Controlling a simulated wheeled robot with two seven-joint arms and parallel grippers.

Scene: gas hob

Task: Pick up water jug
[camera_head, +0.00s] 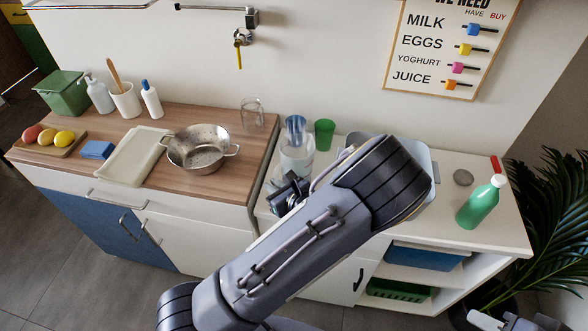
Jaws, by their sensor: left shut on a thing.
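The water jug (297,158) is a clear vessel with a blue top, upright at the left part of the white counter. My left arm reaches up across the middle of the view. My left gripper (288,192) is dark and sits at the jug's lower part, shut on it. The jug's base and part of the fingers are hidden by the gripper and arm, so I cannot tell if the jug touches the counter. Part of my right gripper (512,322) shows at the bottom right edge, cut off by the frame.
A green cup (324,134) stands right of the jug, and a clear glass (252,115) stands behind left. A metal colander (200,148) is on the wooden worktop. A green bottle (480,203) stands at the right. My arm partly hides a grey tub (424,158).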

